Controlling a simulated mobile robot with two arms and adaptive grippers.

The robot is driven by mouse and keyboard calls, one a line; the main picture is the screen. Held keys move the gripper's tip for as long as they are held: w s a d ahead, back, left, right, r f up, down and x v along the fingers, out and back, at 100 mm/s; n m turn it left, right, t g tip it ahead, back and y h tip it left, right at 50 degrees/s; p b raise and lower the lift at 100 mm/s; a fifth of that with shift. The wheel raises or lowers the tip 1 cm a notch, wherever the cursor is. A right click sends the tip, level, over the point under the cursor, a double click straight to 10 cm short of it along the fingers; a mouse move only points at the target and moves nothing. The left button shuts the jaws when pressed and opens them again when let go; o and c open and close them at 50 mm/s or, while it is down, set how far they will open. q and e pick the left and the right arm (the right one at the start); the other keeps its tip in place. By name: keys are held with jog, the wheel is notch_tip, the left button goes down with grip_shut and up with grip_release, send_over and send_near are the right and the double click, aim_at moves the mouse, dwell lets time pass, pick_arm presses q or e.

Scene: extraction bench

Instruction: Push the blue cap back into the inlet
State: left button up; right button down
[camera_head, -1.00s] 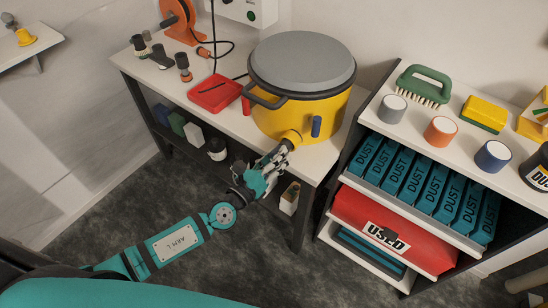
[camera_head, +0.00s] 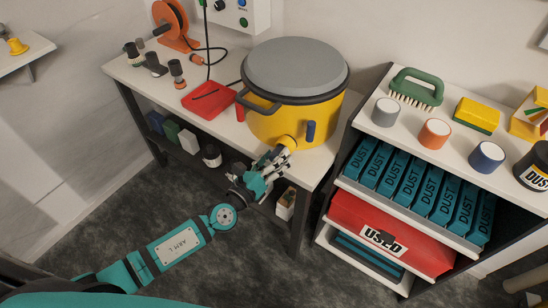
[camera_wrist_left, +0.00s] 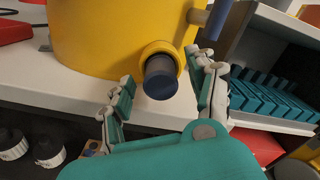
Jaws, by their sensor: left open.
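The yellow drum (camera_head: 268,125) with a grey lid stands on the white bench. Its round yellow inlet (camera_wrist_left: 150,49) faces me in the left wrist view. The dark blue cap (camera_wrist_left: 161,80) sits at the inlet and sticks out of it toward me. My left gripper (camera_wrist_left: 163,85) is open, with one finger on each side of the cap. I see gaps between the fingers and the cap. In the head view the left gripper (camera_head: 277,157) is just in front of the inlet and hides the cap. My right gripper is not in view.
A blue-gripped stub (camera_head: 311,130) projects from the drum right of the inlet. A red tray (camera_head: 207,98) lies left of the drum. A shelf unit (camera_head: 375,125) with teal DUST boxes (camera_head: 410,175) and a red USED bin (camera_head: 370,222) stands close on the right.

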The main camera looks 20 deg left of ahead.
pick_arm(q)
jog(key=shift+s, duration=0.1)
jog(key=v, duration=1.2)
